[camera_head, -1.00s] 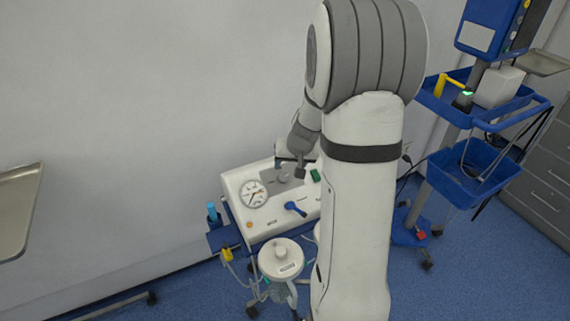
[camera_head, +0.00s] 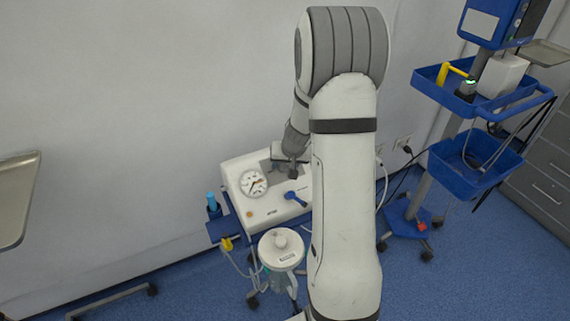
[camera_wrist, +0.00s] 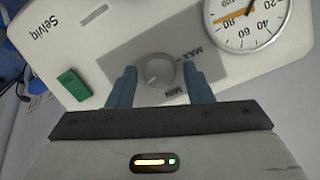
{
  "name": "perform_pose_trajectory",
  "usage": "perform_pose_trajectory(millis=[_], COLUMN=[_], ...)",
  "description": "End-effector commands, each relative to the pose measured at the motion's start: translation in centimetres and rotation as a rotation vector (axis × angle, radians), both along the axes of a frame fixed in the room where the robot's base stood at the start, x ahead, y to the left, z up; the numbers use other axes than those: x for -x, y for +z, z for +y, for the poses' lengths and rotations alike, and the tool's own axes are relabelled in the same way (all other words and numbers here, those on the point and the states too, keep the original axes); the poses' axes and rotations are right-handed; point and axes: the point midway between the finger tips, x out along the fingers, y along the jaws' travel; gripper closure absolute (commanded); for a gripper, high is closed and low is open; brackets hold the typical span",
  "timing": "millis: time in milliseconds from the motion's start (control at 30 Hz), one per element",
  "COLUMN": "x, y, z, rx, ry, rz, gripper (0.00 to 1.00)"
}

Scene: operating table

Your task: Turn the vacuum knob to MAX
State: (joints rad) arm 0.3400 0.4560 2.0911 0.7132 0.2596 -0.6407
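The vacuum knob (camera_wrist: 158,71) is a round grey dial on a grey panel patch with MAX and MIN printed beside it, on the white suction unit (camera_head: 262,214). In the wrist view my gripper (camera_wrist: 161,82) is open, with one blue-grey finger on each side of the knob and a gap showing on both sides. I cannot tell how deep the fingertips reach. In the head view my gripper (camera_head: 291,168) is over the panel's back part and hides the knob. The round gauge (camera_head: 254,183) also shows in the wrist view (camera_wrist: 247,15).
A green rocker switch (camera_wrist: 74,84) is left of the knob in the wrist view. A blue lever (camera_head: 296,198) sits on the unit's front. A lidded canister (camera_head: 281,249) stands before it. A blue equipment cart (camera_head: 470,160) is to the right, a metal tray (camera_head: 16,200) far left.

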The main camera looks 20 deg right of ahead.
Motion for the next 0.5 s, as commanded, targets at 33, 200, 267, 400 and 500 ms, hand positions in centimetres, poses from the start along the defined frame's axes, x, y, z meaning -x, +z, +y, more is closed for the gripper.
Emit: perform_pose_trajectory(millis=[33,200,267,400,500], x=[0.0,0.01,0.01,0.01,0.02], y=[0.01,0.02,0.02,0.01,0.0], z=[0.0,0.0,-0.01,-0.02,-0.02], rx=[0.0,0.0,0.0,0.0,0.0], ry=[0.0,0.0,0.0,0.0,-0.001], rz=[0.0,0.0,0.0,0.0,0.0], gripper=[0.58,0.72,0.77,0.88,0.91])
